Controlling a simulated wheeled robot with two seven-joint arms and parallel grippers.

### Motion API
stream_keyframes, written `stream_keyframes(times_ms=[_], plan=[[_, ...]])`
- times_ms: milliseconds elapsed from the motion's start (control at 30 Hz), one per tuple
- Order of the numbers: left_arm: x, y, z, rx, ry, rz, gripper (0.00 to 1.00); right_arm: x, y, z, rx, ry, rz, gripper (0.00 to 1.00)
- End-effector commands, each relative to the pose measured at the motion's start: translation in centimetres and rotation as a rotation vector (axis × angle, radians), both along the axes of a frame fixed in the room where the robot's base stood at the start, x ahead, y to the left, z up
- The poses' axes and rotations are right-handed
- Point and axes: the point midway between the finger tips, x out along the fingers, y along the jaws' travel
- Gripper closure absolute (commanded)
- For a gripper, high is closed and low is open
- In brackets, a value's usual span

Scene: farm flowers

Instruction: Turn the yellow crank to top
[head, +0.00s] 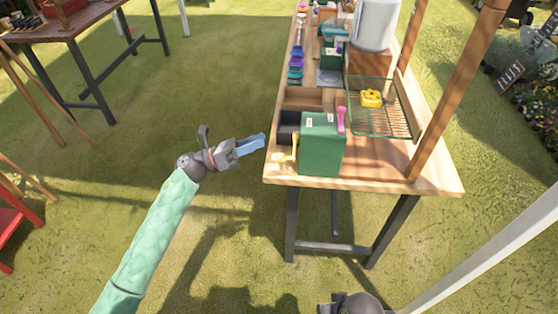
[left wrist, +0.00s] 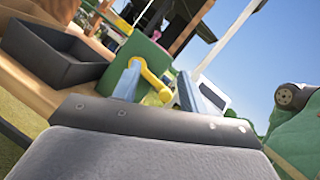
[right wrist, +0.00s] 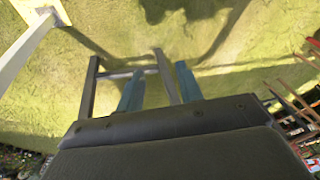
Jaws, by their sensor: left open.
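The yellow crank (head: 287,160) is on the left side of a green box (head: 322,150) standing at the near end of the wooden table. Its arm hangs downward, with the knob low. My left gripper (head: 250,146) is open and empty, left of the crank and apart from it. In the left wrist view, the crank (left wrist: 152,76) shows between the two blue fingers (left wrist: 165,88), beyond the tips. My right gripper (right wrist: 160,72) is open and empty over the grass; only part of its arm shows at the bottom of the head view.
A black tray (head: 290,120) sits beside the green box. A pink lever (head: 341,120) is on the box's right side. A green wire rack (head: 385,120) holds a yellow item (head: 371,98). Wooden posts (head: 455,90) rise at the table's right.

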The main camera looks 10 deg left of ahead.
Motion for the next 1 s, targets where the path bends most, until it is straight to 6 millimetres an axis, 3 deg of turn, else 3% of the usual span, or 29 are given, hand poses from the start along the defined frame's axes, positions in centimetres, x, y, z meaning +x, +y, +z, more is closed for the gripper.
stream_keyframes(times_ms=[200, 467, 1000], plan=[[-1.6, 0.2, -1.2, 0.274, -0.272, -0.19, 0.57, -0.1, 0.5, 0.7, 0.018, -0.018, 0.006, 0.64], [-2.3, 0.5, -1.9, 0.386, -0.373, -0.28, 0.57, -0.2, 0.6, 1.5, 0.022, -0.023, 0.008, 0.64], [-2.7, -6.2, -1.9, 0.384, -0.372, -0.281, 0.57, -1.4, -2.4, 4.9, -0.045, 0.053, -0.017, 0.64]])
